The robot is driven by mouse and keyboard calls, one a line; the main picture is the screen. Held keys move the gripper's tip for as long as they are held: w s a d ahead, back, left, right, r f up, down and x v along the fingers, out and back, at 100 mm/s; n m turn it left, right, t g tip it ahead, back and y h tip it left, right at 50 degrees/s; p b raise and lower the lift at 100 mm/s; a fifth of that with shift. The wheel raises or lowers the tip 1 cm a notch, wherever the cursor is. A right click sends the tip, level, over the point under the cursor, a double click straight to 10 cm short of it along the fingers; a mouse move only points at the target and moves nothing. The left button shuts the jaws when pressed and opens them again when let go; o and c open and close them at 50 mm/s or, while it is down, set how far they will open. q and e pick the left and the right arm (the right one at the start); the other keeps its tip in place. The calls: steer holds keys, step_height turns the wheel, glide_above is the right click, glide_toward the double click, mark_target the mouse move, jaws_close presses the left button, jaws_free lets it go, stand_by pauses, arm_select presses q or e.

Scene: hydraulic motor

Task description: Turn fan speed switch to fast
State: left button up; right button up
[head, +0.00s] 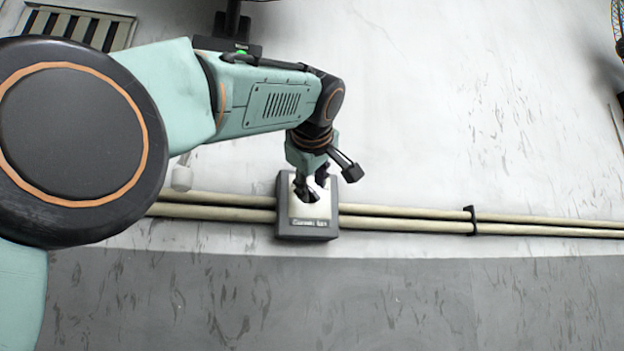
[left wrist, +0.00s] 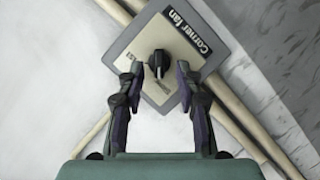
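The fan speed switch is a black knob (left wrist: 159,65) on a light panel in a grey box (head: 308,235), mounted on the wall. The label "Corner fan" (left wrist: 187,33) shows on the panel in the left wrist view. My left gripper (head: 311,190) is at the front of the box; in the left wrist view the gripper (left wrist: 160,72) has its fingers apart, one on each side of the knob. I cannot tell whether the fingertips touch the knob. In the head view the gripper hides the knob. My right gripper is not in view.
Two beige pipes (head: 400,217) run along the wall on both sides of the box, with a black clamp (head: 473,220) at right. A vent grille (head: 78,28) is at upper left. A dark wire-framed object (head: 618,25) is at upper right.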

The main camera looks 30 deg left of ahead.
arm_select(q)
steer(key=shift+w+a+f+p, duration=0.1)
steer(key=shift+w+p, duration=0.2)
steer(key=shift+w, duration=0.25)
steer(key=shift+w+a+f, duration=0.25)
steer(key=shift+w+a, duration=0.05)
steer(key=shift+a, duration=0.1)
steer(key=shift+s+d+r, duration=0.1)
steer(key=shift+s+d, duration=0.05)
steer(key=shift+d, duration=0.1)
steer(key=c, duration=0.4)
jaws_close()
